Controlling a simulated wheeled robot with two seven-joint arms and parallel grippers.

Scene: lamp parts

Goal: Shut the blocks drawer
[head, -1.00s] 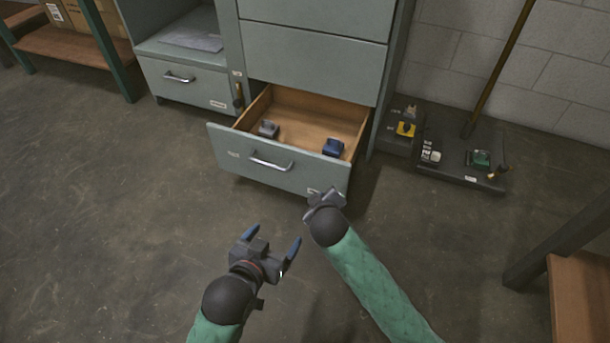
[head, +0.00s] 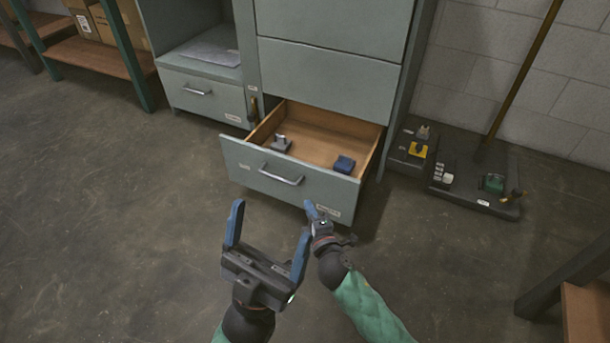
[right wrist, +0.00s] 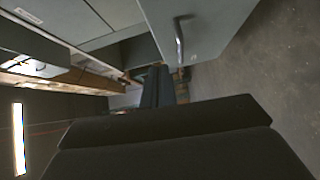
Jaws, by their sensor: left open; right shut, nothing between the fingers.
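The blocks drawer (head: 245,178) is a grey-fronted, wood-lined drawer pulled well out of the grey cabinet, with a silver bar handle (head: 281,175). Inside lie a grey block with a light top (head: 281,143) at the left and a blue block (head: 344,164) at the right. My right gripper (head: 310,208) is shut and empty, its tips just in front of the drawer front near its lower right part; whether they touch it I cannot tell. Its closed fingers also show in the right wrist view (right wrist: 158,88). My left gripper (head: 271,225) is open and empty, in front of the drawer.
A closed drawer (head: 203,95) is in the cabinet section to the left. Dark platforms with a yellow item (head: 418,150) and a green item (head: 493,183) stand right of the cabinet. A brown pole (head: 525,75) leans there. The floor in front is clear.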

